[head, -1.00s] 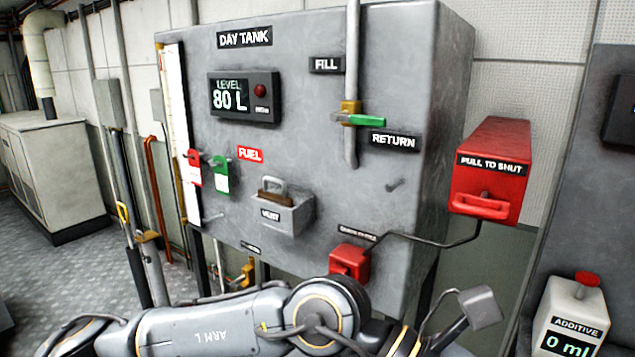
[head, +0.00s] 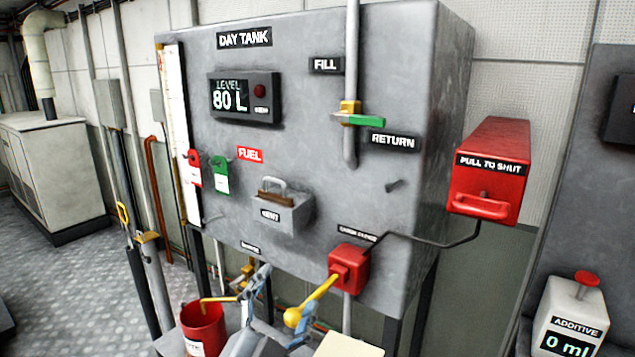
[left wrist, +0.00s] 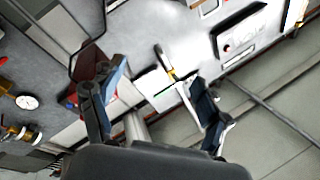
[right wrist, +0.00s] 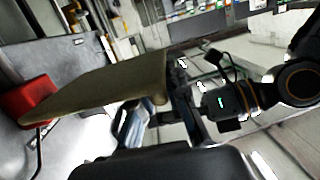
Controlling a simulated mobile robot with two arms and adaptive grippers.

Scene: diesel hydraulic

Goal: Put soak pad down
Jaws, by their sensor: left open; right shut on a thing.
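The soak pad (right wrist: 95,92) is a flat, olive-tan slab in the right wrist view. My right gripper (right wrist: 160,110) is shut on its edge and holds it out to the left. A cream flat piece (head: 348,346) at the bottom edge of the head view looks like the same pad, mostly cut off. My left gripper (head: 278,310) is open in the head view, below the day tank and between a red bucket and the cream piece. Its spread fingers also show in the left wrist view (left wrist: 155,80), with no held object visible.
The red bucket (head: 203,332) with a white label stands at the lower left. A yellow lever (head: 312,302) projects from the red valve box (head: 349,268) close to my left gripper. The grey day tank (head: 300,130) fills the middle. A white additive container (head: 572,318) stands at right.

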